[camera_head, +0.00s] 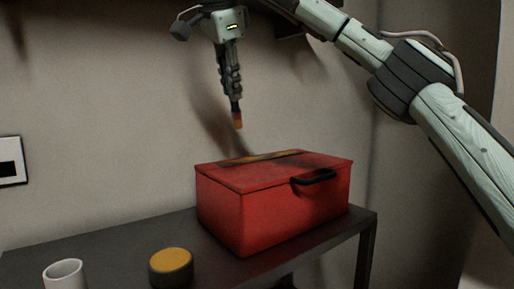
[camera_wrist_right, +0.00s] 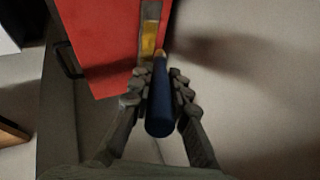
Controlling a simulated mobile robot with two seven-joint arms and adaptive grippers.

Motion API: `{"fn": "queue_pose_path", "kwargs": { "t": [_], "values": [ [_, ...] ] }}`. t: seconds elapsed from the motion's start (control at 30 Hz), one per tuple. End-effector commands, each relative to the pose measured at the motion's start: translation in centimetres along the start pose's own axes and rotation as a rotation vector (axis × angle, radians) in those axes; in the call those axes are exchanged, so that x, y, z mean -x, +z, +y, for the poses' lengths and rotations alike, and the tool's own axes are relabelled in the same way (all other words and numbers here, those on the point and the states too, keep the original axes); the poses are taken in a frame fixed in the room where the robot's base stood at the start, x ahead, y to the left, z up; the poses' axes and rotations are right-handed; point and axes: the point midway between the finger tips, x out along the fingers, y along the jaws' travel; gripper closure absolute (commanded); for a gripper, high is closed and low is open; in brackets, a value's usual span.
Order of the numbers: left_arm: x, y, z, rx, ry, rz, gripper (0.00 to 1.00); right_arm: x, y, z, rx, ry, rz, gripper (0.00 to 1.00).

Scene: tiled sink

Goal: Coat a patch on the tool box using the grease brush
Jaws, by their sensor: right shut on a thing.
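The red tool box (camera_head: 285,215) stands on the dark table, lid closed, with a black handle (camera_head: 314,177) on its front. A long strip patch (camera_head: 250,159) lies on its lid, dark with yellowish brown; it shows yellow in the right wrist view (camera_wrist_right: 150,32). My right gripper (camera_head: 232,93) is shut on the grease brush (camera_head: 237,121). The brush points down, its orange-brown tip above the lid and apart from it. In the right wrist view, the fingers (camera_wrist_right: 159,85) close around its blue handle (camera_wrist_right: 160,108). My left gripper is not in view.
A dark round tin (camera_head: 171,275) with a yellow top stands left of the tool box. A white cup (camera_head: 66,275) is at the lower left. The dark table (camera_head: 105,240) has bare room behind them. A plain wall is behind.

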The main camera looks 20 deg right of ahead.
Motion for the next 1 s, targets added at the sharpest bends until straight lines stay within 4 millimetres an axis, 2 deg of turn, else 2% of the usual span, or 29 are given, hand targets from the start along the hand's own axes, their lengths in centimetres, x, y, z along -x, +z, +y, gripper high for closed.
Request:
{"fn": "queue_pose_path", "kwargs": {
  "t": [0.2,0.43,0.57,1.0],
  "values": [
    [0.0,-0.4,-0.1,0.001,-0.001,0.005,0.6,0.1,-0.3,-0.1,-0.002,-0.006,-0.031,1.0],
    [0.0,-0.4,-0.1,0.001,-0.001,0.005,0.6,2.4,-1.3,-1.4,0.0,-0.1,-0.316,1.0],
    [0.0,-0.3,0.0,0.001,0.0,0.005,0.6,3.1,-1.4,-1.7,0.001,-0.138,-0.406,1.0],
    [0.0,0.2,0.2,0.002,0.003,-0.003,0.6,-0.2,0.1,0.1,0.002,-0.142,-0.413,1.0]
  ]
}}
